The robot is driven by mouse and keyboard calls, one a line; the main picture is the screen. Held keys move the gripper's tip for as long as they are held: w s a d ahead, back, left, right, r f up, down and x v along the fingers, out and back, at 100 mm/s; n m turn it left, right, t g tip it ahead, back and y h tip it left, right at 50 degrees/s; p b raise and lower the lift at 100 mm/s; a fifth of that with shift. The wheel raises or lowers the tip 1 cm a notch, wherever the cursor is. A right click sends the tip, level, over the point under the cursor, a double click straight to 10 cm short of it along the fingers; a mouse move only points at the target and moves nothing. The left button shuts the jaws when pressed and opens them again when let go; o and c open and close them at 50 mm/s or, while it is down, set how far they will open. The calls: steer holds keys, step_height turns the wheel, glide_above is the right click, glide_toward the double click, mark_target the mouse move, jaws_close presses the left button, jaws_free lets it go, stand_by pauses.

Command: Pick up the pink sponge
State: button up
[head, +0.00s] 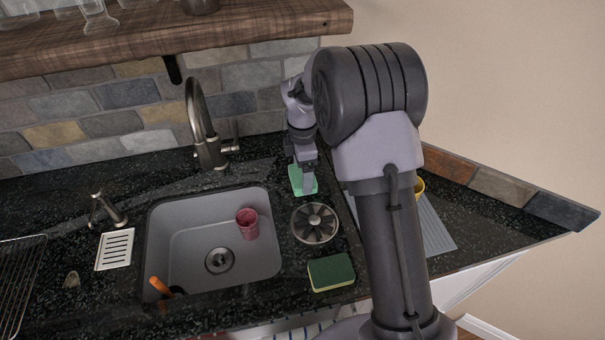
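No pink sponge shows in the head view. A mint-green flat piece (296,173) lies on the dark counter behind the round vent-like disc. A sponge with a dark green top and yellow side (331,272) lies at the counter's front, right of the sink. A pinkish-red cup (247,223) is in the sink.
The grey sink (185,245) has a tall faucet (203,125) behind it. A slotted round disc (315,223) sits between sink and arm. A white slotted dish (115,250) and wire rack (18,285) are at left. A wooden shelf (200,35) overhangs the back.

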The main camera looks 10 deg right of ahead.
step_height(320, 180, up, 3)
steer(key=shift+s+f+p, duration=0.1)
steer(key=shift+s+p, duration=0.05)
steer(key=shift+p, duration=0.4)
steer(key=s+a, duration=0.1)
steer(key=s, duration=0.4)
steer(key=s+a+p, duration=0.1)
steer(key=s, duration=0.4)
steer(key=s+a+r, duration=0.1)
steer(key=s, duration=0.4)
steer(key=shift+s+a, duration=0.1)
steer(key=shift+s, duration=0.1)
